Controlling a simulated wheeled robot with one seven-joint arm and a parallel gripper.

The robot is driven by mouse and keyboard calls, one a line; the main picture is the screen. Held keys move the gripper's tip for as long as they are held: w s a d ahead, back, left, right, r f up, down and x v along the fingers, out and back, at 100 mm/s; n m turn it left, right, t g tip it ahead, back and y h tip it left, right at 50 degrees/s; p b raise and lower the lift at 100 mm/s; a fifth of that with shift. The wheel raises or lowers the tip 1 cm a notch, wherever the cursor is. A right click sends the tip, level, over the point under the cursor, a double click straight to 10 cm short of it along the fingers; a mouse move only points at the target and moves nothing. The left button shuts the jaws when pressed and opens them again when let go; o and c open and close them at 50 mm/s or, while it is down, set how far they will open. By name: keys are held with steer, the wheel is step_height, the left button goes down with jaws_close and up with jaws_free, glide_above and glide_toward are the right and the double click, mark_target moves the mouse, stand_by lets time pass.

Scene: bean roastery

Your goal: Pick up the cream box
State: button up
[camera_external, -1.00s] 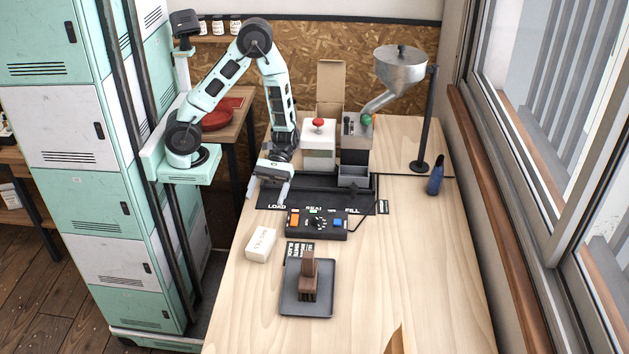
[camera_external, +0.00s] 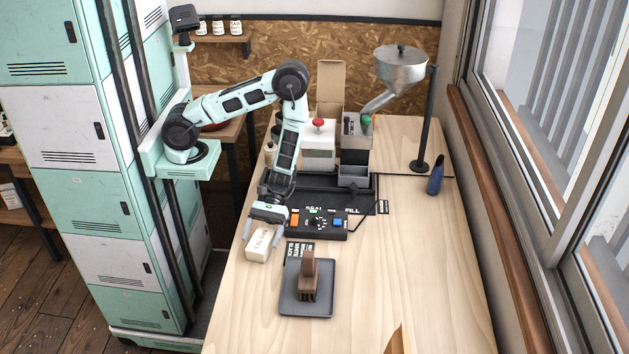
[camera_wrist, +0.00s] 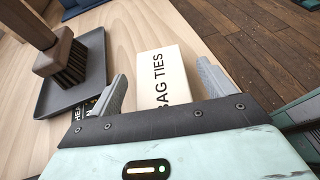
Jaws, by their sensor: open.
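The cream box (camera_external: 259,245) lies on the wooden table near its left edge, left of the black control panel. In the wrist view the cream box (camera_wrist: 163,75) shows the printed words "BAG TIES" and sits ahead, between the lines of the two fingers. My gripper (camera_external: 263,228) is open at the box's far end, close over it; the fingers show in the wrist view (camera_wrist: 160,82) with nothing clamped between them. From these views I cannot tell whether a finger touches the box.
The control panel (camera_external: 317,224) with coloured buttons is close to the right. The table's left edge is near. Table surface at right (camera_external: 420,270) is clear.

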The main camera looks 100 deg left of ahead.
steer(key=shift+s+d+f, duration=0.1)
steer(key=shift+d+f, duration=0.05)
steer(key=shift+d, duration=0.25)
steer(key=c, duration=1.1)
